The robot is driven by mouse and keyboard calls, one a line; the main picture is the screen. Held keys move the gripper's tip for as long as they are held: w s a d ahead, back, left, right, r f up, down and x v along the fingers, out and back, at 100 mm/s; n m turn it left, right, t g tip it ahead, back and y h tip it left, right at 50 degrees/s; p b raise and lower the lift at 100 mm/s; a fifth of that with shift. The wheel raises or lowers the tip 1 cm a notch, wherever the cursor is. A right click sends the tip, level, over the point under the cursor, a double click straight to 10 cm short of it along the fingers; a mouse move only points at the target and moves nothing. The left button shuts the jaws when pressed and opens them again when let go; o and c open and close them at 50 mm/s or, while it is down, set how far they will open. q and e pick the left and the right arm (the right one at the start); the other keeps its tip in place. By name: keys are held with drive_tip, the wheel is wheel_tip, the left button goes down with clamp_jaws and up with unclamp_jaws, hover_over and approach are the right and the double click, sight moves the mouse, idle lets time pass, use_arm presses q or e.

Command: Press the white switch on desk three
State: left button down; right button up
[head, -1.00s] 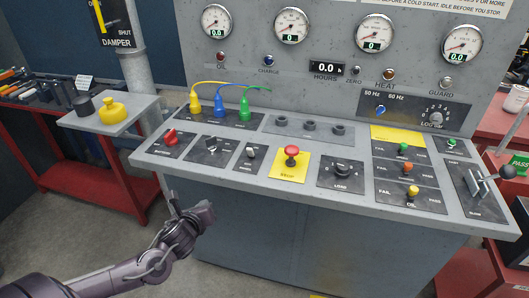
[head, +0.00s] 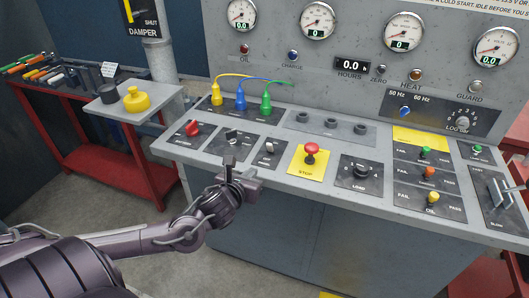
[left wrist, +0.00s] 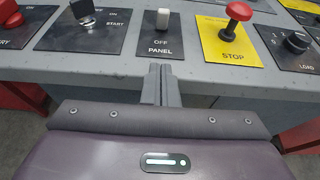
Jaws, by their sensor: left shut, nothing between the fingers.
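The white switch (head: 269,147) is a small pale toggle on a black plate on the sloped grey desk (head: 335,192). In the left wrist view the white switch (left wrist: 163,19) stands above the words OFF and PANEL. My left gripper (head: 228,166) is shut and empty at the desk's front edge, left of and nearer than the switch in the head view. In the left wrist view its closed fingertips (left wrist: 160,72) point toward the switch plate with a gap between. My right gripper is not in view.
A red STOP button (head: 311,149) on a yellow plate sits right of the switch. A black START key switch (head: 232,136) and a red knob (head: 192,128) sit left. Yellow, blue and green plugs (head: 240,99) stand behind. A side shelf (head: 165,98) holds a yellow weight (head: 136,100).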

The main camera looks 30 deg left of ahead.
use_arm(q)
drive_tip(key=p, duration=0.1)
approach(269, 148)
drive_tip(key=f, duration=0.1)
drive_tip(key=w+f, duration=0.1)
drive_tip(key=f, duration=0.1)
drive_tip(key=shift+a+f, duration=0.15)
drive_tip(key=shift+a, duration=0.1)
drive_tip(key=w, duration=0.1)
drive_tip(key=w+p, duration=0.1)
drive_tip(key=w+r, duration=0.1)
drive_tip(key=shift+w+a, duration=0.2)
drive_tip(key=shift+a, duration=0.15)
drive_tip(key=shift+w+a+p, duration=0.1)
drive_tip(key=shift+w+p, duration=0.2)
drive_tip(key=shift+w, duration=0.15)
drive_tip(key=shift+r, duration=0.1)
